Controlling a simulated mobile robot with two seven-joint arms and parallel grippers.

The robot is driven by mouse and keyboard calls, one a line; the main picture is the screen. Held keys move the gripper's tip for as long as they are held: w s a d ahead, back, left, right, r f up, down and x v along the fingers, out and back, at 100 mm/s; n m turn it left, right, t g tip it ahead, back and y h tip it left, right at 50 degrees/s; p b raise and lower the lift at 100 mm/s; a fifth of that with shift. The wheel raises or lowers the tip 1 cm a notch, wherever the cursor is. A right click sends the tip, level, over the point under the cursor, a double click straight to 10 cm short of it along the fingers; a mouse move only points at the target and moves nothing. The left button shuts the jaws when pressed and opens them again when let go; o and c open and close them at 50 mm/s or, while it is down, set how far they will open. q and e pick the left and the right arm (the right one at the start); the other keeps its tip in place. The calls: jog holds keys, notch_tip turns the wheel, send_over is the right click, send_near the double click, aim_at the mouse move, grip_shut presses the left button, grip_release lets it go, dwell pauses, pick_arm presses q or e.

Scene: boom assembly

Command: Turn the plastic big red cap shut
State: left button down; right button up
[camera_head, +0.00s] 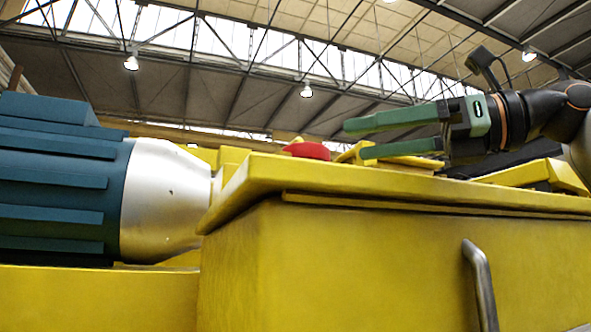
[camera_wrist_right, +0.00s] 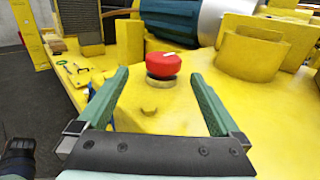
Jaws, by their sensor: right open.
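The big red cap (camera_head: 306,150) shows just above the top edge of the yellow housing in the head view. In the right wrist view the red cap (camera_wrist_right: 163,65) sits over a round yellow neck (camera_wrist_right: 161,81), with a dark band between them. My right gripper (camera_head: 352,139) is open, its green fingers pointing left toward the cap. In the right wrist view the open fingers (camera_wrist_right: 158,80) stand to either side of the cap's line, with the cap beyond their tips. Nothing is between the fingers.
The yellow housing (camera_head: 380,250) has a metal handle (camera_head: 480,285) on its front. A blue and silver motor (camera_head: 165,200) lies to the left. A raised yellow round block (camera_wrist_right: 252,55) stands right of the cap. Small tools (camera_wrist_right: 75,70) lie on the yellow surface at left.

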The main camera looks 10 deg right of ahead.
jog(key=shift+w, duration=0.55)
jog(key=p+x, duration=0.2)
jog(key=x, duration=1)
jog(key=shift+s+a, duration=0.1)
pick_arm(q)
jog(key=shift+w+d+r, duration=0.1)
jog(key=shift+w+r, duration=0.05)
jog(key=shift+r, duration=0.35)
jog(key=shift+w+d+r, duration=0.1)
jog(key=shift+r, duration=0.35)
pick_arm(e)
jog(key=c, duration=1.3)
jog(key=shift+o, duration=0.2)
